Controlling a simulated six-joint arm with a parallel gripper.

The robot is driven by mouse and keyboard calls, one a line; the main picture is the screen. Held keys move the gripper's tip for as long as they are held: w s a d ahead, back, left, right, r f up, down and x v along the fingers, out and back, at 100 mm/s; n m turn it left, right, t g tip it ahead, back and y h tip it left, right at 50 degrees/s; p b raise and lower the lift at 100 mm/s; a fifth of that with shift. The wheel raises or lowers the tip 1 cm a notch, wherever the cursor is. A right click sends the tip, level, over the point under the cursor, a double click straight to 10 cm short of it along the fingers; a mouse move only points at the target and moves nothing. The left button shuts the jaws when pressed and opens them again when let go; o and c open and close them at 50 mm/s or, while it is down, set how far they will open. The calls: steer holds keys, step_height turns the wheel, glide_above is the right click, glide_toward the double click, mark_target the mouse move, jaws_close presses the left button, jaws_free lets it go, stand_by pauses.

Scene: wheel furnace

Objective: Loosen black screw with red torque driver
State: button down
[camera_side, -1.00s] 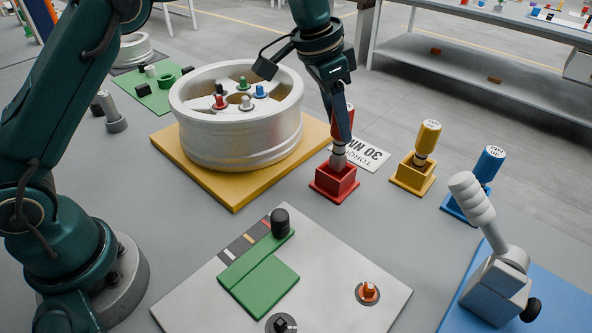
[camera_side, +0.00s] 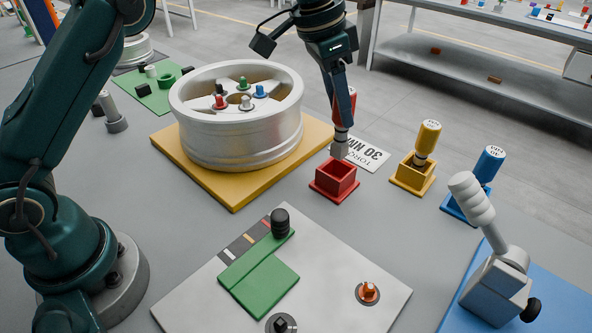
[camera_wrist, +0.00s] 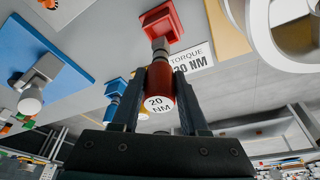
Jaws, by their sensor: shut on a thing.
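My gripper (camera_side: 345,122) is shut on the red torque driver (camera_wrist: 160,85), whose end reads "20 NM" in the wrist view. Its fingers hide much of the handle in the side view. The driver hangs upright, its grey tip just above the open red holder (camera_side: 334,192). A black screw (camera_side: 220,89) appears small on the silver wheel (camera_side: 240,145), among red, green, blue and white ones. Another black piece (camera_side: 280,325) sits in a round seat on the front grey plate (camera_side: 215,300), partly cut off by the picture edge.
Yellow (camera_side: 427,140) and blue (camera_side: 488,165) drivers stand in holders to the right. A white lever device (camera_side: 495,275) stands on a blue board at front right. A black knob (camera_side: 280,222) and green block (camera_side: 260,285) are on the grey plate. The wheel rests on a yellow board (camera_side: 240,200).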

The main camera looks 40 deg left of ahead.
steer(key=shift+s+f+m, duration=0.25)
steer(key=shift+f+m, duration=0.1)
steer(key=shift+m, duration=0.35)
steer(key=s+d+m+g, duration=0.1)
steer(key=s+d+m, duration=0.2)
steer(key=s+m, duration=0.2)
steer(key=s+d+m+g, duration=0.2)
steer(key=s+d+m, duration=0.2)
steer(key=s, duration=0.7)
steer(key=s+d+m+g+h, duration=0.1)
steer(key=s+d+m, duration=0.3)
steer(key=s+m, duration=0.3)
steer(key=shift+s+r, duration=0.25)
steer(key=shift+s, duration=0.7)
steer(key=shift+f, duration=1.6)
steer(key=shift+f, duration=0.1)
steer(key=shift+f, duration=0.75)
steer(key=shift+f, duration=0.5)
